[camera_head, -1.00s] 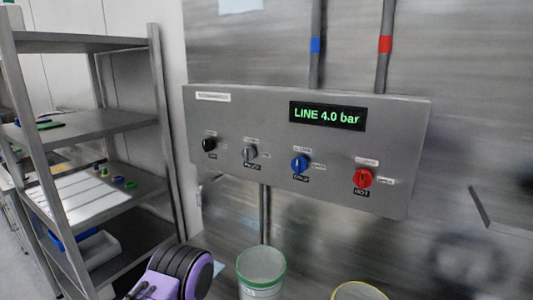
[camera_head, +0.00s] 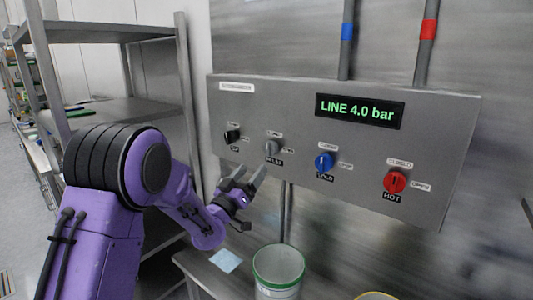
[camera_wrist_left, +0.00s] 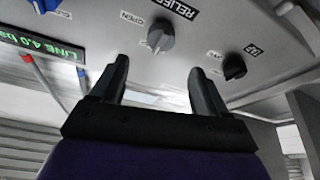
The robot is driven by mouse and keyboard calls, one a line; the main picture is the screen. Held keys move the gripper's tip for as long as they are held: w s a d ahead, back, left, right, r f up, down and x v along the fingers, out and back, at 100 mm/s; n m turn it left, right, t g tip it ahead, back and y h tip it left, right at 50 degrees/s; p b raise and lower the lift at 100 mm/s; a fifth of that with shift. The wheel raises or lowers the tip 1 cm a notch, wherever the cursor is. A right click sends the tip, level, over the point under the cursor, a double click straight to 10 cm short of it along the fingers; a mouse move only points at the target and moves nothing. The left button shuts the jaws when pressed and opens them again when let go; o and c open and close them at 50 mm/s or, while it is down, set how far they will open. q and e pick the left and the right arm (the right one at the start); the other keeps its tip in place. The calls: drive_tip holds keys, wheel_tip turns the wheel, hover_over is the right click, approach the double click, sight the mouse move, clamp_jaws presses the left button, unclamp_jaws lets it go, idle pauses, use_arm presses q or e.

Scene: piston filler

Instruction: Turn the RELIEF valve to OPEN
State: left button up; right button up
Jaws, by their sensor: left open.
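The RELIEF valve is a grey knob (camera_head: 272,147) on the steel panel, second from the left in the head view. In the left wrist view the grey knob (camera_wrist_left: 160,38) sits beyond the fingertips, with a RELIEF label above it and an OPEN label beside it. My left gripper (camera_head: 247,178) is open and empty, just below the grey knob and apart from it. Its two fingers (camera_wrist_left: 158,78) also show in the left wrist view with nothing between them. My right gripper is not in view.
A black knob (camera_head: 232,136) is left of the grey one; a blue knob (camera_head: 324,161) and a red knob (camera_head: 395,181) are to its right. The display (camera_head: 359,110) reads LINE 4.0 bar. A green-rimmed bucket (camera_head: 278,268) stands below. A metal shelf (camera_head: 183,100) is at the left.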

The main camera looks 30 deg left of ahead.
sight(269, 150)
use_arm(q)
drive_tip(key=p+x, duration=0.3)
drive_tip(key=x, duration=0.5)
drive_tip(key=shift+w+r, duration=0.1)
drive_tip(key=shift+w, duration=0.25)
drive_tip(key=shift+w+p, duration=0.3)
drive_tip(key=shift+w, duration=0.25)
drive_tip(key=c, duration=1)
